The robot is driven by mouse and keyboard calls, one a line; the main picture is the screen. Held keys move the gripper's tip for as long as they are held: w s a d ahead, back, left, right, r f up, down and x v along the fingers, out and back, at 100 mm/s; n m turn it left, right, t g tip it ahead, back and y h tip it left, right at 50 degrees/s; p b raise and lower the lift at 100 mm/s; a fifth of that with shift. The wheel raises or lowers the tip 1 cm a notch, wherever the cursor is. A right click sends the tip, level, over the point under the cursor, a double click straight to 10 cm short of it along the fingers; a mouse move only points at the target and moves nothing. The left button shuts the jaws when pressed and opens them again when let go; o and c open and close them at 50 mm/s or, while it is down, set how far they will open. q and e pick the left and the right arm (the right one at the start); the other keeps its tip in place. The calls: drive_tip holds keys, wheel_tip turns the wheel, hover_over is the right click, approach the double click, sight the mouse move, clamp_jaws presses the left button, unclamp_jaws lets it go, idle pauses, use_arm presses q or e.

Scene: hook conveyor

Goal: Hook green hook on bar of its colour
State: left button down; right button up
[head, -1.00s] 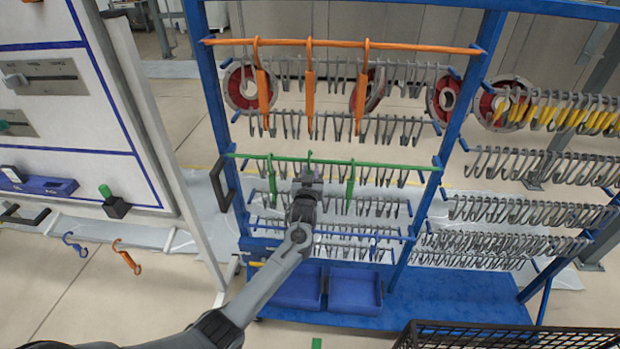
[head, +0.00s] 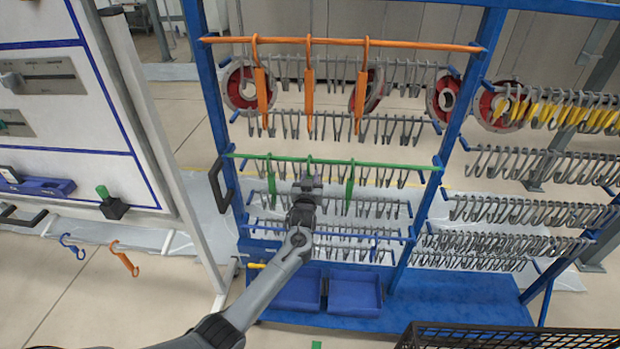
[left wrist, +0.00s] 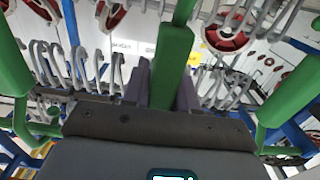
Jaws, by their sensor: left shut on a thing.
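The green bar (head: 395,166) runs across the blue rack below the orange bar. Two green hooks hang on it, one on the left (head: 271,178) and one on the right (head: 350,186). My left gripper (head: 308,184) is between them, shut on a third green hook (head: 310,160), whose top is at the bar. I cannot tell whether its curve rests on the bar. In the left wrist view the held hook (left wrist: 172,65) stands upright between the fingers, with the other green hooks to its left (left wrist: 10,70) and right (left wrist: 290,95).
Orange hooks (head: 309,100) hang on the orange bar (head: 420,46) above. Rows of grey hooks (head: 375,208) are behind the green bar. A blue bar (head: 340,235) is below, above blue bins (head: 355,293). A white panel (head: 75,110) stands at the left.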

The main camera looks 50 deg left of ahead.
use_arm(q)
drive_tip(key=c, duration=0.8)
unclamp_jaws()
